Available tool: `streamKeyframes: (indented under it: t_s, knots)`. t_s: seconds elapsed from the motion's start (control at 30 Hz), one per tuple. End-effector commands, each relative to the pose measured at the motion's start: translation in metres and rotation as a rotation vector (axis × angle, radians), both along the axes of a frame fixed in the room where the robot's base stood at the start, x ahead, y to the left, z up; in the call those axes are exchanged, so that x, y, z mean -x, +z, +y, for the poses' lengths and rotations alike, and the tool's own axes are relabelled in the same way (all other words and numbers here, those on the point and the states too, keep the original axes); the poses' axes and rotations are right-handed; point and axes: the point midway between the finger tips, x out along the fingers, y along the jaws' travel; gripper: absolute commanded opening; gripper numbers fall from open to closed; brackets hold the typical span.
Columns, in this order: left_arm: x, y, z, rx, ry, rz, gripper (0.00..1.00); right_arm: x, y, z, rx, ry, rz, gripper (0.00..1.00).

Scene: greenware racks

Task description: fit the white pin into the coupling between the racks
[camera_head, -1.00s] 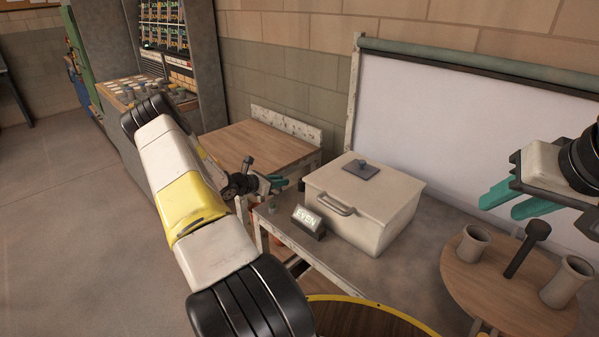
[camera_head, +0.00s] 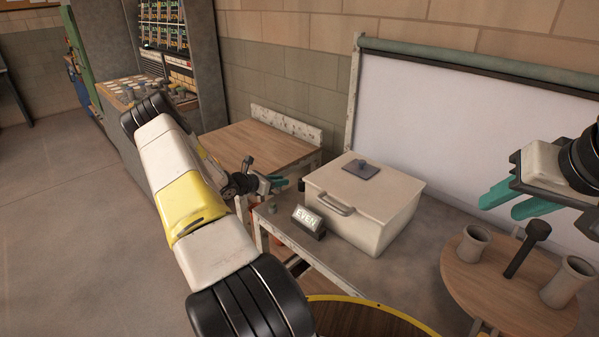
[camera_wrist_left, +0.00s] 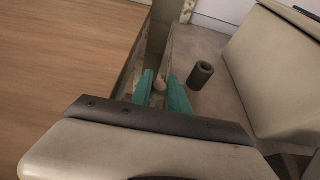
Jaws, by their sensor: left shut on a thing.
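My left gripper (camera_head: 273,184) is over the gap between the wooden-topped rack (camera_head: 250,150) and the grey-topped rack (camera_head: 385,268). In the left wrist view its teal fingers (camera_wrist_left: 161,88) are shut on a small pale rounded piece, which looks like the white pin (camera_wrist_left: 159,86). Only its end shows; the rest is hidden below the fingers. I cannot make out the coupling in the gap. My right gripper (camera_head: 512,202) is at the right, its two teal fingers apart and empty.
A small dark hollow cylinder (camera_wrist_left: 202,76) stands on the grey top beside the left fingers. A pale lidded box (camera_head: 375,215) and a small display (camera_head: 308,221) reading EVEN stand nearby. A round wooden board (camera_head: 475,285) with pale vessels is at the right.

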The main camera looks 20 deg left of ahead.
Motion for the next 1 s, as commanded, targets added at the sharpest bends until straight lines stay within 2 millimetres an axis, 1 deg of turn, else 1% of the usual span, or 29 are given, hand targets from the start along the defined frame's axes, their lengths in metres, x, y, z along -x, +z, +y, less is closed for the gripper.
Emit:
streamKeyframes:
  t_s: [0.8,1.0]
  knots:
    - [0.000,0.033,0.000,-0.001,0.000,0.000,0.00,0.000,0.000,0.000,0.000,0.000,0.000,0.38]
    - [0.000,0.034,0.000,0.000,0.000,0.000,0.00,0.000,0.000,0.000,0.000,0.000,0.000,0.38]
